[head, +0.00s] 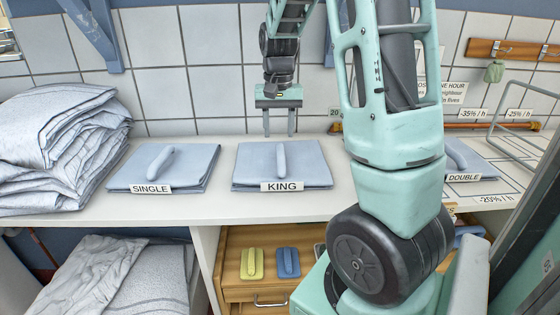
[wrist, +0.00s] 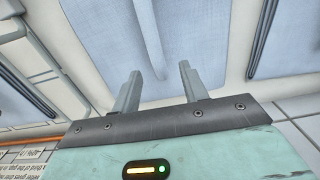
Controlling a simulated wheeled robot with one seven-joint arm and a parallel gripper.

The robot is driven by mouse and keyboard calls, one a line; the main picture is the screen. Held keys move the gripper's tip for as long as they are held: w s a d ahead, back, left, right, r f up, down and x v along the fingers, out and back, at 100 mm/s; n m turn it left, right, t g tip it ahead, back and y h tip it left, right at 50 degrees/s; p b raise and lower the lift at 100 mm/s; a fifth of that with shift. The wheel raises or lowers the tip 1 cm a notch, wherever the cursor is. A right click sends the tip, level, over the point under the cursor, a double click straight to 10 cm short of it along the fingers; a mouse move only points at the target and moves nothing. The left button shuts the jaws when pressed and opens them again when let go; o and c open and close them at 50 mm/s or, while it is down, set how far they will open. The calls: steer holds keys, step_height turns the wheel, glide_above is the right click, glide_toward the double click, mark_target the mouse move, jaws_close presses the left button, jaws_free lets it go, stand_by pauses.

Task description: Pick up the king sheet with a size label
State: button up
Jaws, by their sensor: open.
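The king sheet (head: 255,169) is a folded light blue sheet with a raised ridge along its top and a white KING label (head: 282,186) on its front edge. It lies flat on the white counter in the head view. My gripper (head: 280,130) is open and empty, above and behind the king sheet, pointing down, apart from it. In the wrist view the two fingers (wrist: 157,85) are spread, with a blue sheet and its ridge (wrist: 149,38) ahead of them.
A SINGLE sheet (head: 190,165) lies to the left, a DOUBLE sheet (head: 468,157) to the right, partly behind my arm. Piled linen (head: 60,140) stands at far left. An open drawer (head: 240,292) below holds a yellow block (head: 251,264) and a blue block (head: 288,262). Bare counter (head: 225,203) runs in front.

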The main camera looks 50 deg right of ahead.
mark_target(280, 147)
step_height(280, 147, down, 5)
steer(key=shift+s+d+r, duration=0.1)
steer(key=shift+s+d, duration=0.05)
jaws_close()
stand_by(1.4)
